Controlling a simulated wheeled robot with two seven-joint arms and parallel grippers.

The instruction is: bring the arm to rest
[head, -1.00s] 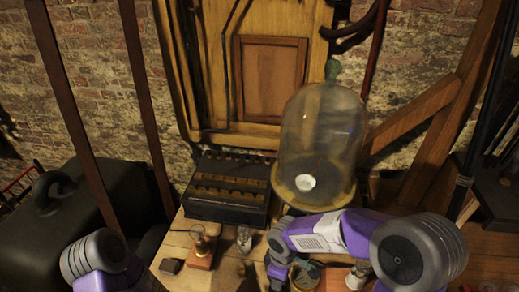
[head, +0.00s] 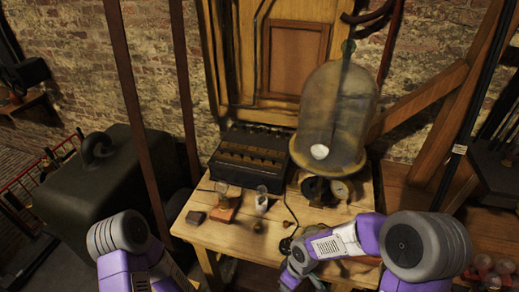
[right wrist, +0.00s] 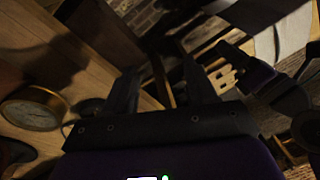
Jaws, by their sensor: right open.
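My right arm (head: 345,240) bends in the head view at the front right of the table; its gripper is not clearly seen there. In the right wrist view my right gripper (right wrist: 160,88) is open, with two dark fingers apart and nothing visible between them. My left arm (head: 125,240) shows at the lower left of the head view, its gripper out of view. A small glass jar on a wooden base (head: 226,206) and a small pale jar (head: 262,200) stand on the wooden table (head: 215,232), apart from both arms.
A dark box with a slotted wooden top (head: 248,160) and a large glass bell jar (head: 338,110) stand at the table's back. A small dark block (head: 196,217) lies at the left. A round brass gauge (right wrist: 35,112) shows in the right wrist view. A dark green case (head: 95,185) stands left.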

